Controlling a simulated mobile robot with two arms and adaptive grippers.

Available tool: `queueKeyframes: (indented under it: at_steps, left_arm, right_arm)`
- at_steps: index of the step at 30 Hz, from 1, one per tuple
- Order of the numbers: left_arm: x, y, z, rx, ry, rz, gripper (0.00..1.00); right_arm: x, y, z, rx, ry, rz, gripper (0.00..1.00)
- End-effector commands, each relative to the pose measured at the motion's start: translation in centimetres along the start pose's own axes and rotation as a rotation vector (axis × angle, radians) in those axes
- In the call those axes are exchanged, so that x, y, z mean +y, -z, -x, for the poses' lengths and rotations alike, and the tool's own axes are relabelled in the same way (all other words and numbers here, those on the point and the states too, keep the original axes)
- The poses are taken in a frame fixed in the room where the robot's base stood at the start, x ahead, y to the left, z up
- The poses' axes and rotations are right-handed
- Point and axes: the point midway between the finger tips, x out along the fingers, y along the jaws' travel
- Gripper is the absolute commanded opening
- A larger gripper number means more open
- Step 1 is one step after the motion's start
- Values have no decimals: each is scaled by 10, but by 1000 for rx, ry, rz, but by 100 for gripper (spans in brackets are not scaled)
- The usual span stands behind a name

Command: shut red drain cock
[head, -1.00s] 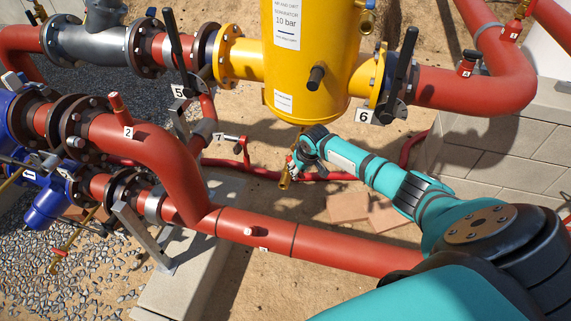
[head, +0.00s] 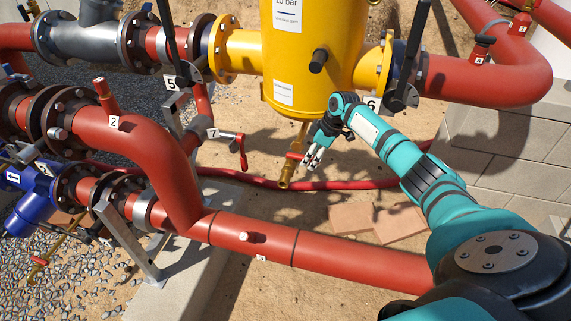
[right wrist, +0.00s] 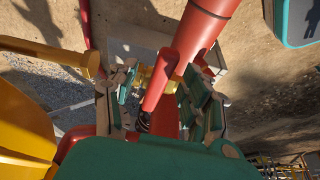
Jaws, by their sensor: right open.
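The drain cock is a brass valve (head: 285,175) with a red lever (head: 293,155), hanging under the yellow vessel (head: 318,62). My right gripper (head: 311,158) is open close to the right of the cock in the head view. In the right wrist view a red lever (right wrist: 162,80) lies between the two spread fingers of the right gripper (right wrist: 160,98), with brass behind it. I cannot tell whether either finger touches it. My left gripper is not in view.
A red-handled valve (head: 241,150) by tag 7 is left of the cock. A red hose (head: 265,183) runs behind. A thick red pipe (head: 330,262) crosses in front. Two paving slabs (head: 350,218) lie on sand. A block wall (head: 500,150) stands at right.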

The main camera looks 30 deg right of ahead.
Motion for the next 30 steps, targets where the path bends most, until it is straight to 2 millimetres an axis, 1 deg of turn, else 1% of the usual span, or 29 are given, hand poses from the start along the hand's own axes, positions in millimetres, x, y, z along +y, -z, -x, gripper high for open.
queueKeyframes:
  at_steps: [1,4,11,14,17,30]
  left_arm:
    - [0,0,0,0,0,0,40]
    - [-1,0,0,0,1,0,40]
    - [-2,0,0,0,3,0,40]
    - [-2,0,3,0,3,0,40]
    - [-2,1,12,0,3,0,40]
    - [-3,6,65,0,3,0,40]
  right_arm:
    - [0,0,0,0,0,0,56]
    - [0,0,0,0,0,0,69]
    - [0,0,0,0,0,0,70]
    - [0,0,3,0,0,0,70]
    - [0,1,12,0,0,0,70]
    - [0,2,65,-1,1,1,70]
